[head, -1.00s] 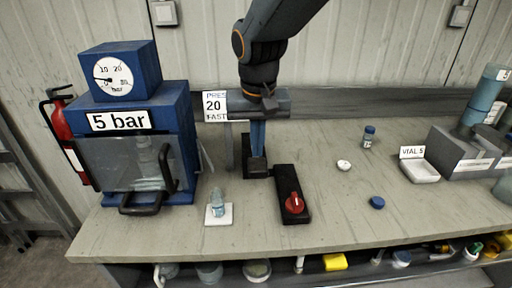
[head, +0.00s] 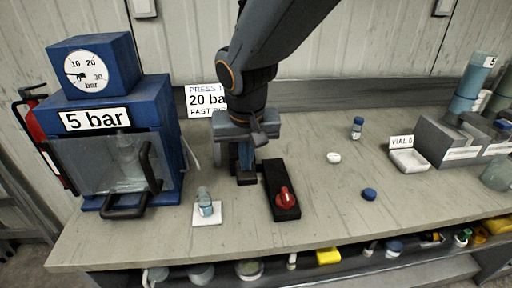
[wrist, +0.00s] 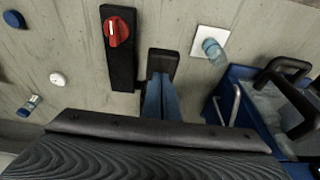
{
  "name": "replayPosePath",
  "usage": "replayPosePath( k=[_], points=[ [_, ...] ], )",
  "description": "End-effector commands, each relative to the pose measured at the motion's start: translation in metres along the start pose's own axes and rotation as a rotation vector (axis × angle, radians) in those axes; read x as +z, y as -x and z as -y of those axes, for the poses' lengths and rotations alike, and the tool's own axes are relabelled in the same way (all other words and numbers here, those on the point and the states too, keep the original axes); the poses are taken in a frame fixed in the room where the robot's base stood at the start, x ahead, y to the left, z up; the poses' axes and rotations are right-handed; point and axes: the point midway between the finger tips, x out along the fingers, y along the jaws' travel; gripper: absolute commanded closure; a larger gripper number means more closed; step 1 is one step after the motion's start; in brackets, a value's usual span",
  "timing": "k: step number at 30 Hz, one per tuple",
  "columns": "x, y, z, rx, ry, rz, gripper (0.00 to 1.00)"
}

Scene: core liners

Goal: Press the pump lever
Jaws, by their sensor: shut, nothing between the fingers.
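The blue press (head: 122,130) stands at the left with a "5 bar" label and a round gauge (head: 86,69) on top. My gripper (head: 244,168) points down right of it, its blue fingers shut together. The fingertips are at a small dark block (head: 246,179), which looks like the end of the pump lever; it also shows in the wrist view (wrist: 164,63). Whether they touch it I cannot tell for sure. The rest of the lever is hidden behind my gripper.
A black plate with a red knob (head: 285,197) lies close to the right of my gripper. A small vial (head: 205,202) stands on a white pad at the left. A sign (head: 206,101) is behind.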

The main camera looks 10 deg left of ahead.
Motion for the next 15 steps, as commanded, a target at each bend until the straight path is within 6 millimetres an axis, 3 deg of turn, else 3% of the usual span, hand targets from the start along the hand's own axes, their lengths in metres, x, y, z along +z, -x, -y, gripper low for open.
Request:
replayPosePath(
  k=[1, 6, 15],
  points=[
    [0.008, -0.012, 0.001, 0.001, 0.004, 0.004, 1.0],
    [0.018, -0.029, 0.001, 0.001, 0.002, 0.005, 1.0],
    [0.025, -0.036, -0.001, 0.005, 0.0, 0.013, 1.0]
  ],
)
